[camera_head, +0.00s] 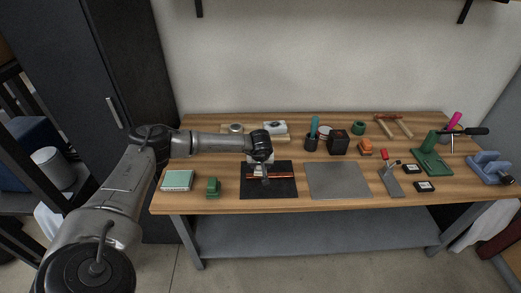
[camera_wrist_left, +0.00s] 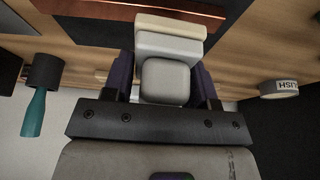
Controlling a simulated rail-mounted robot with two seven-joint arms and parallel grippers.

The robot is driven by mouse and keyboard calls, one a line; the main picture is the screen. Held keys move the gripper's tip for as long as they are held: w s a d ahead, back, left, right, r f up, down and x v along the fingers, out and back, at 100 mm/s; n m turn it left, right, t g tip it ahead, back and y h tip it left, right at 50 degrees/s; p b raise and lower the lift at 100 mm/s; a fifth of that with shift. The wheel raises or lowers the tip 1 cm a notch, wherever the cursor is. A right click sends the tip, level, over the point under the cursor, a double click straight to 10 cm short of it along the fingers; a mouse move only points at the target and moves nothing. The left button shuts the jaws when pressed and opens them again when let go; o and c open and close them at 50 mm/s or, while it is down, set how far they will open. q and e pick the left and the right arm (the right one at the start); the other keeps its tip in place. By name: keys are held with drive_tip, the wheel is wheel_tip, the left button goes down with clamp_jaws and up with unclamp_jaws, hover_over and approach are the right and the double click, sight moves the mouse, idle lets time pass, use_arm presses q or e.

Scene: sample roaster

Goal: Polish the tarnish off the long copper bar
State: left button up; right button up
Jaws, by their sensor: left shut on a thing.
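The long copper bar (camera_head: 290,177) lies on a black mat (camera_head: 282,190) at the left of the bench. It also shows as a reddish strip along the top of the left wrist view (camera_wrist_left: 150,10). My left gripper (camera_head: 264,176) is low over the mat at the bar. It is shut on a pale block with a grey knob (camera_wrist_left: 166,82) and a cream underside layer (camera_wrist_left: 180,27). The block's face is close to the bar; I cannot tell whether they touch. Any tarnish is too small to make out. My right gripper is not in view.
A labelled tin (camera_wrist_left: 284,88) and a dark cup with a teal-handled tool (camera_wrist_left: 44,72) stand behind the mat. A grey mat (camera_head: 338,181) lies bare to the right. A green block (camera_head: 212,188) and a pale green pad (camera_head: 177,180) are at left. Several tools fill the right side.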

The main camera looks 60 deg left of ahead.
use_arm(q)
drive_tip(key=shift+r+p, duration=1.95)
drive_tip(key=shift+r, duration=0.65)
